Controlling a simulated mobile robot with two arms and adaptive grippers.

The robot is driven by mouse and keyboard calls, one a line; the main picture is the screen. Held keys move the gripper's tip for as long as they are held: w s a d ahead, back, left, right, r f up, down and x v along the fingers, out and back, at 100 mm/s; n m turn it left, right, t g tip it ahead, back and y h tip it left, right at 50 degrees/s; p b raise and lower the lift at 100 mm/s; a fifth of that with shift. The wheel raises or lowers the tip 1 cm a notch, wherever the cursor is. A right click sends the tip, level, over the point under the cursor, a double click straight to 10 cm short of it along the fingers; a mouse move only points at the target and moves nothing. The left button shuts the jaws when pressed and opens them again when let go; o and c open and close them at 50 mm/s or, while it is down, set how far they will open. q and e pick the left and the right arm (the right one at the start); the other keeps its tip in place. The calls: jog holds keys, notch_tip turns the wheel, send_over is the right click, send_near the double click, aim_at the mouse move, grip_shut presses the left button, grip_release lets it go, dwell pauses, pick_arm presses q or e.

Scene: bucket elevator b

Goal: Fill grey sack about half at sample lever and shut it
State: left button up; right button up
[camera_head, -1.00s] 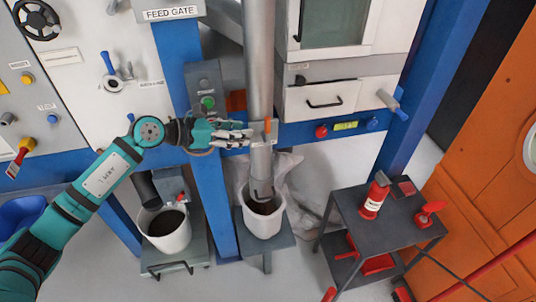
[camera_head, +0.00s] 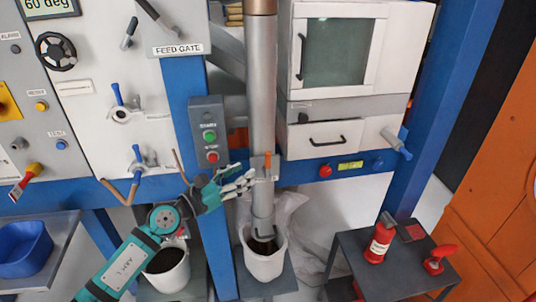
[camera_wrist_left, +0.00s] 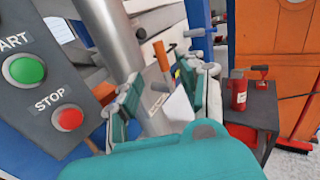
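The lever with an orange handle (camera_head: 268,162) sits on a small plate on the vertical grey pipe (camera_head: 262,95). My left gripper (camera_head: 246,186) is just left of and slightly below it, fingers spread. In the left wrist view the orange handle (camera_wrist_left: 162,55) stands between and beyond the open fingers, with no clear contact. Below the pipe's spout, a pale open-topped container (camera_head: 263,266) holds some dark material; how full it is cannot be told. Pale, crumpled sack-like material (camera_head: 290,208) shows behind it. Which is the grey sack is unclear. My right gripper is not in view.
A START/STOP box (camera_head: 209,146) on a blue post stands close left of my left gripper. A white bucket (camera_head: 167,272) with dark material stands lower left. A dark trolley (camera_head: 385,278) with a red bottle (camera_head: 380,240) stands at right.

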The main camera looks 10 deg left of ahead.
aim_at(269, 165)
pick_arm(q)
jog(key=x, duration=1)
jog(key=shift+s+p, duration=0.1)
jog(key=shift+p, duration=0.3)
grip_shut()
jog(key=shift+d+f, duration=0.1)
jog(key=shift+f, duration=0.05)
